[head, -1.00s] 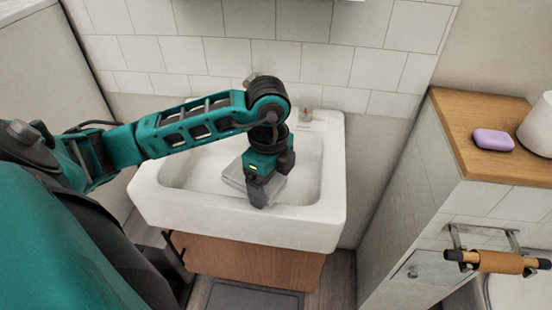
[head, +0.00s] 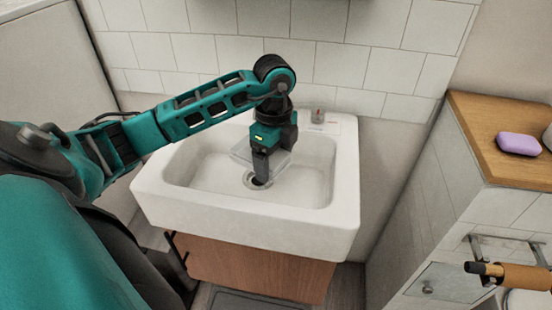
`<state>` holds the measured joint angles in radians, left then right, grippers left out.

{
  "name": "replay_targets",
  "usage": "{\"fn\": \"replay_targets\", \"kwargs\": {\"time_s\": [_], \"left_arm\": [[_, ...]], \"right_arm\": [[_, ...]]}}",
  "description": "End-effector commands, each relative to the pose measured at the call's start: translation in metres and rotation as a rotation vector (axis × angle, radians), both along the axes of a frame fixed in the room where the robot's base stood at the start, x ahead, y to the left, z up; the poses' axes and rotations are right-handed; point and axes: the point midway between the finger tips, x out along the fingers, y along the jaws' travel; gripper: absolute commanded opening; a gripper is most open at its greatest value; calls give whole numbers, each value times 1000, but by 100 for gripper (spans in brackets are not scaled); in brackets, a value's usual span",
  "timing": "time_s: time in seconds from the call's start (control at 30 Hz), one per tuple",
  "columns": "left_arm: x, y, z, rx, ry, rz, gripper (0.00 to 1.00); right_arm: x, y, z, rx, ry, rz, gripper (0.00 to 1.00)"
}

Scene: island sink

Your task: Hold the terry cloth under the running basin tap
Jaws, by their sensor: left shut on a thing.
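The white basin (head: 335,215) stands against the tiled wall. My left gripper (head: 262,178) points down inside it, its fingertips just above or at the drain. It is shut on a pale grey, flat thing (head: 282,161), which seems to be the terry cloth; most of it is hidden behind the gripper. The basin tap is hidden behind my left arm, and I cannot make out running water. A small grey fitting with a red mark (head: 318,115) sits on the basin's back right ledge. My right gripper is not in view.
A wooden-topped cabinet (head: 485,130) stands on the right with a purple soap bar (head: 519,144) on it. A roll holder (head: 505,275) sticks out below. A wooden vanity (head: 260,268) is under the basin. The basin's right half is clear.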

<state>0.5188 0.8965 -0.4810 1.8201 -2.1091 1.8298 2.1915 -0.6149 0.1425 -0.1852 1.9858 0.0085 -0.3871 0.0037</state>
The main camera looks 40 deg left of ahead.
Motion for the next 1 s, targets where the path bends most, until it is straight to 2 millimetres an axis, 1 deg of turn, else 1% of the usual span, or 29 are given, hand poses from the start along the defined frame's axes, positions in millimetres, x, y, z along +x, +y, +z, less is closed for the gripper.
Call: {"fn": "replay_targets", "kwargs": {"time_s": [0.03,0.13,0.5,0.7,1.0], "left_arm": [[4,4,-4,0,-1,2,49],[11,11,-5,-1,-1,2,49],[33,35,-10,-1,0,1,49],[38,41,-11,-1,0,0,49],[39,42,-11,-1,0,-1,49]], "right_arm": [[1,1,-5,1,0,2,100],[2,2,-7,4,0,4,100],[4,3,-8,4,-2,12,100],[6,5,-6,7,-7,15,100],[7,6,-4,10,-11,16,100]]}}
